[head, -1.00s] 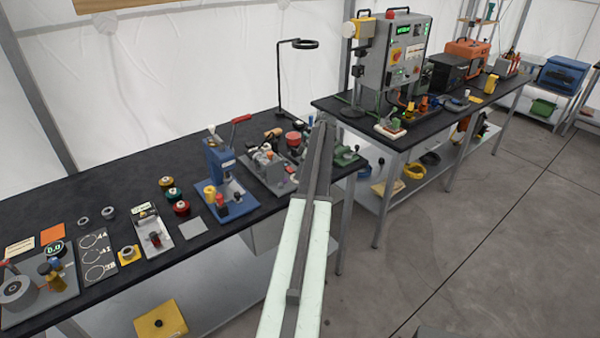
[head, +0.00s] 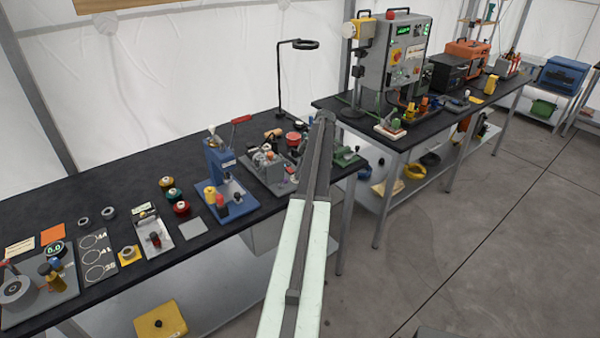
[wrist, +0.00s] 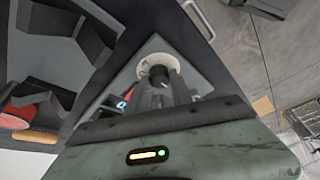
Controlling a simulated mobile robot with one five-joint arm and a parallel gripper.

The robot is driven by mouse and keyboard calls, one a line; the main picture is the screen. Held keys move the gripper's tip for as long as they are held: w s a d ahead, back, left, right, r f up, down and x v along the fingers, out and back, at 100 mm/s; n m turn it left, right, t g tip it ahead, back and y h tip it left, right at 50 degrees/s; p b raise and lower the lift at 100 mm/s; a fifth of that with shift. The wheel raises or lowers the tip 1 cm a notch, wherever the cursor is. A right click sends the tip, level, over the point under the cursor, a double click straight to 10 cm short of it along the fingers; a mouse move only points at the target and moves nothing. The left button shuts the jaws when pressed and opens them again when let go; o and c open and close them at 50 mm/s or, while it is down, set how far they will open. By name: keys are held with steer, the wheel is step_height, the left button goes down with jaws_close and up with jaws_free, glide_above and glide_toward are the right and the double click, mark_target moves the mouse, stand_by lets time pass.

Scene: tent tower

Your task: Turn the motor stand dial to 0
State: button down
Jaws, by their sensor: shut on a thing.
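In the wrist view, the dial shows as a dark round knob (wrist: 157,71) on a pale cream disc (wrist: 160,56), set in a grey plate. My gripper (wrist: 160,82) is shut on the knob, with its dark fingers on its sides. The marks on the disc and any pointer are too small to read. A small blue-lit display (wrist: 124,100) is partly visible left of the fingers. In the head view, my arm reaches away over the bench, and I cannot make out the gripper or the dial.
In the wrist view, dark angular blocks (wrist: 50,45) stand left of the dial, and the bench edge is at right with floor beyond. In the head view, a blue press (head: 222,165) stands left of my arm and a grey cabinet (head: 393,55) stands on the far bench.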

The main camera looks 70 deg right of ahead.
steer(key=shift+s, duration=0.1)
steer(key=c, duration=1.1)
jaws_free()
steer(key=shift+c, duration=0.2)
steer(key=shift+r, duration=0.1)
steer(key=p+v, duration=0.7)
steer(key=shift+r, duration=0.25)
steer(key=shift+d, duration=0.1)
steer(key=shift+r, duration=0.1)
